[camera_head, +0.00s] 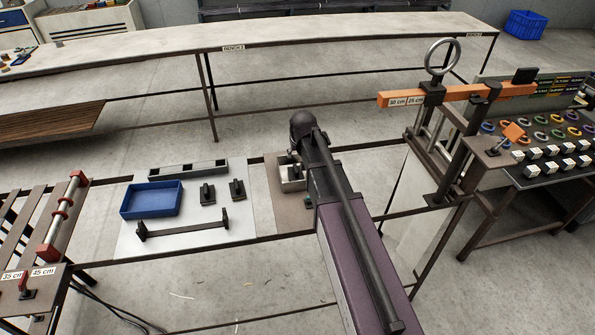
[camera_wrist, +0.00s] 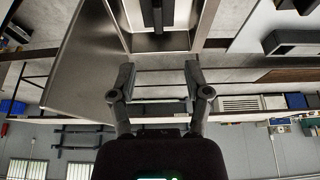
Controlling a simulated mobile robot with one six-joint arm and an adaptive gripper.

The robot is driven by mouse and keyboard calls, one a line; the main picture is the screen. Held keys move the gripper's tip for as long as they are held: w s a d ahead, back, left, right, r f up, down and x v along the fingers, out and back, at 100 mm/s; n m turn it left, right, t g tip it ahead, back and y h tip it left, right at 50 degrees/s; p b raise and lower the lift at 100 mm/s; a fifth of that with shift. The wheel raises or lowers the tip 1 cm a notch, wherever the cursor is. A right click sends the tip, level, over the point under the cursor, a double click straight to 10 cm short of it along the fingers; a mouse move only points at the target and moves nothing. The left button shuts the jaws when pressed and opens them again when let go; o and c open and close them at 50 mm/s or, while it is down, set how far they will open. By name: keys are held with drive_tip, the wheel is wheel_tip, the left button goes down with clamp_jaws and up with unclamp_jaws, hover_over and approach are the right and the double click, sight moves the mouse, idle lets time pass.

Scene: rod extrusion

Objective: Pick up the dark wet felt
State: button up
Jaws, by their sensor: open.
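A small light metal tray (camera_head: 291,185) sits on a brown board at the middle of the head view, partly hidden by my arm. In the wrist view a pale tray (camera_wrist: 181,38) shows at the top edge with a dark piece (camera_wrist: 157,14) inside. This may be the dark wet felt, but its texture is too small to tell. My gripper (camera_wrist: 160,76) is open and empty in the wrist view. Its fingers stand apart from the dark piece, which lies beyond the fingertips. In the head view my arm hides the gripper.
A blue bin (camera_head: 152,199), a grey channel (camera_head: 188,169) and black blocks (camera_head: 237,189) lie on a white sheet to the left. An orange bar (camera_head: 458,93) on a stand rises at the right, beside a table of rings and white cubes. A long bench (camera_head: 300,35) runs behind.

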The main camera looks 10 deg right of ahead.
sight(296, 168)
drive_tip(key=shift+r, duration=0.1)
drive_tip(key=b+x, duration=0.8)
drive_tip(key=shift+w+f, duration=0.15)
drive_tip(key=shift+f, duration=0.2)
idle(0.5)
drive_tip(key=shift+f, duration=0.1)
idle(0.3)
drive_tip(key=shift+b+x, duration=2.4)
drive_tip(key=shift+x, duration=0.1)
drive_tip(key=shift+w+d, duration=0.1)
clamp_jaws()
